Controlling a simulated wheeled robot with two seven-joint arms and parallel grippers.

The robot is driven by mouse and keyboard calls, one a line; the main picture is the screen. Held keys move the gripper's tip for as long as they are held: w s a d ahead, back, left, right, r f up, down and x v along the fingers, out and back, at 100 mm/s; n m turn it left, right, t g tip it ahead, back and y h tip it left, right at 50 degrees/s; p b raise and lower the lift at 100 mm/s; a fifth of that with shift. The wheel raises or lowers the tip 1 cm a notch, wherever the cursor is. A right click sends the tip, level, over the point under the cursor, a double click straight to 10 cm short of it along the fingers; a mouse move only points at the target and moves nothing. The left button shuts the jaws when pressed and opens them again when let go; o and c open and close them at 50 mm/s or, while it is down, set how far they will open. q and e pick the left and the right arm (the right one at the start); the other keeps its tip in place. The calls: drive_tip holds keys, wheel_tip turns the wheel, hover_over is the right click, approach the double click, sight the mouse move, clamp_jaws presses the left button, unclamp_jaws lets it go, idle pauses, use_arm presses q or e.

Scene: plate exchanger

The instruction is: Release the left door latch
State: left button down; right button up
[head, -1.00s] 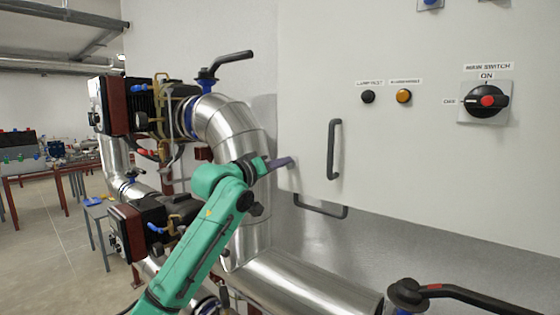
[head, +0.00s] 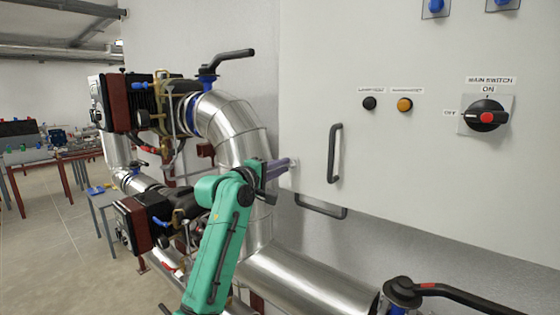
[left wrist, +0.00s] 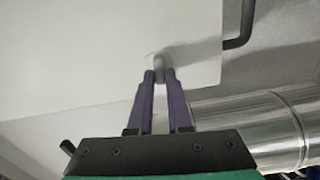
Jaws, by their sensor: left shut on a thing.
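The left door latch (left wrist: 158,68) is a small grey knob on a light plate near the edge of the cabinet door, in the left wrist view. My left gripper (left wrist: 160,77) has its two purple fingers shut on the latch, one on each side. In the head view, the left gripper (head: 289,163) reaches the lower left edge of the pale cabinet door (head: 400,170). The latch is mostly hidden behind the fingers there. My right gripper does not show.
A dark door handle (head: 334,153) stands right of my left gripper, and another handle (head: 320,207) is below the cabinet. A silver pipe (head: 232,124) runs close behind my left arm. A black-handled valve (head: 405,292) is at the lower right.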

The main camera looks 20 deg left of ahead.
use_arm(q)
drive_tip(key=shift+d+n+p, duration=0.1)
drive_tip(key=shift+n+p, duration=0.2)
drive_tip(key=shift+n, duration=0.3)
drive_tip(key=c, duration=0.8)
unclamp_jaws()
drive_tip(key=shift+w+d, duration=0.1)
drive_tip(key=shift+c, duration=0.2)
drive_tip(key=b+v, duration=0.6)
drive_tip(key=v, duration=0.8)
drive_tip(key=shift+d+f, duration=0.1)
